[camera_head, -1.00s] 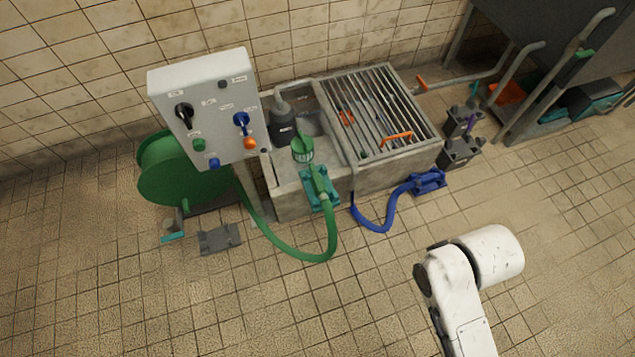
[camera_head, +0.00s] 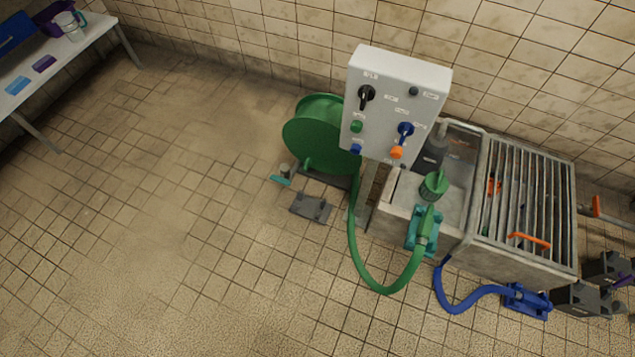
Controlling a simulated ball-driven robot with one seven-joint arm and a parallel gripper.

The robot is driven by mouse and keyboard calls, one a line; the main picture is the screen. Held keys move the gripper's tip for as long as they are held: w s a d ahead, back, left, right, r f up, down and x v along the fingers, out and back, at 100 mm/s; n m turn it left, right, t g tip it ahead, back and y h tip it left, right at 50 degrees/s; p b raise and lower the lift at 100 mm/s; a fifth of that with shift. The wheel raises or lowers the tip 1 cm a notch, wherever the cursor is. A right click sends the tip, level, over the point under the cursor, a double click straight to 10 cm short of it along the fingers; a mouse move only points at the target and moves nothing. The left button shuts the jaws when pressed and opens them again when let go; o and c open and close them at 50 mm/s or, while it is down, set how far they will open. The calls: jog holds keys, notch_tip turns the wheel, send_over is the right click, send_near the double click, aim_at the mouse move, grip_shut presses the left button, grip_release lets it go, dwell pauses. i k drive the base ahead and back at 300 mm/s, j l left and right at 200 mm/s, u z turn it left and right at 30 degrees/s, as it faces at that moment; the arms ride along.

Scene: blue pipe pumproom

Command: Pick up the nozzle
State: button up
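The green nozzle (camera_head: 428,222) sits in a teal holder (camera_head: 422,231) on the front edge of the concrete basin, right of centre in the head view. A green hose (camera_head: 380,286) runs from its lower end down to the floor and up toward the green reel (camera_head: 318,137). A green cup-like piece (camera_head: 434,185) is just above the nozzle, over the basin; I cannot tell whether they are joined. My gripper and arm are not in view.
A white control panel (camera_head: 422,88) stands behind the hose, left of the basin (camera_head: 395,218). A grated tank (camera_head: 525,200) and a blue hose (camera_head: 458,308) are at the right. A dark floor bracket (camera_head: 311,208) lies near the reel. A bench (camera_head: 75,50) is far left; the left floor is clear.

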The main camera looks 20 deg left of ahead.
aim_at(423, 232)
jog(key=i+u, duration=0.35)
jog(key=i+l+u, duration=0.2)
jog(key=u, duration=0.15)
jog(key=i+l+u, duration=0.35)
jog(key=i+j, duration=0.05)
jog(key=j, duration=0.05)
